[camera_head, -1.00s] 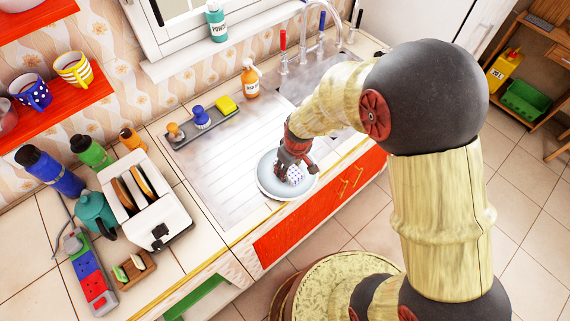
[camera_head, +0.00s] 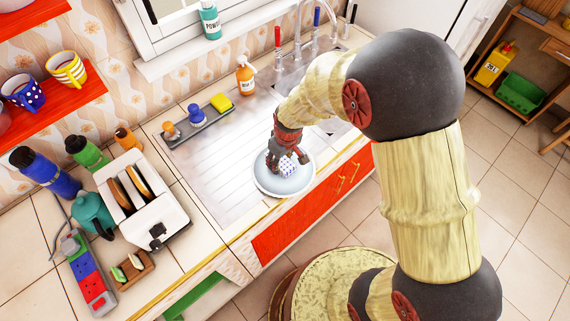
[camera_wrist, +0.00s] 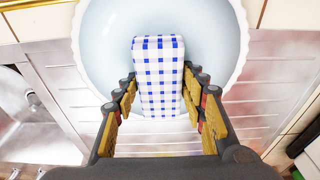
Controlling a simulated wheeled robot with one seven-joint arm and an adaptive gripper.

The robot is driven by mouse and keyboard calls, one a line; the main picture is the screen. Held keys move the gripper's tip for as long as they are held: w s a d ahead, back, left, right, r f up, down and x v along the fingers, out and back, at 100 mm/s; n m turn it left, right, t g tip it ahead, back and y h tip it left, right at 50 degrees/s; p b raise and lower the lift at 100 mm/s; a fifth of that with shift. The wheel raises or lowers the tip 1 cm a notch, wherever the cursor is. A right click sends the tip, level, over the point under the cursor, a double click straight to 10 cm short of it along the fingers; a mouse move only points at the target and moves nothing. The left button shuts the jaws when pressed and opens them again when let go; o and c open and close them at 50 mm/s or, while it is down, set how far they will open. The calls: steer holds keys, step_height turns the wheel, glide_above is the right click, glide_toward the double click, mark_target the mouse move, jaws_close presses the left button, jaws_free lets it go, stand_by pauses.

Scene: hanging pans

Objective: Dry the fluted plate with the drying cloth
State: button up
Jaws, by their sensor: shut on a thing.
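The fluted plate (camera_head: 268,184) is pale blue-white with a scalloped rim. It lies on the steel drainboard near the counter's front edge, and it fills the upper part of the wrist view (camera_wrist: 100,45). The drying cloth (camera_wrist: 160,75) is a folded blue-and-white checked pad. It also shows in the head view (camera_head: 288,167), over the plate. My gripper (camera_head: 277,168) is shut on the cloth, with a finger at each side of it in the wrist view (camera_wrist: 160,98). The cloth overlaps the plate; whether it touches the surface I cannot tell.
A grey caddy (camera_head: 205,120) with brushes and a yellow sponge stands behind the drainboard. A soap bottle (camera_head: 245,75) and the sink taps (camera_head: 298,45) are farther back. A toaster (camera_head: 135,195) stands to the left. The drainboard (camera_head: 215,180) left of the plate is clear.

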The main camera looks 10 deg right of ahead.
steer(key=shift+w+a, duration=0.15)
steer(key=shift+w, duration=0.1)
steer(key=shift+r, duration=0.1)
steer(key=shift+r+p, duration=0.3)
steer(key=shift+r, duration=0.1)
steer(key=shift+r+p, duration=1.7)
steer(key=shift+r, duration=0.85)
steer(key=shift+r, duration=0.15)
steer(key=shift+r+p, duration=1)
steer(key=shift+r, duration=0.45)
steer(key=shift+f, duration=0.15)
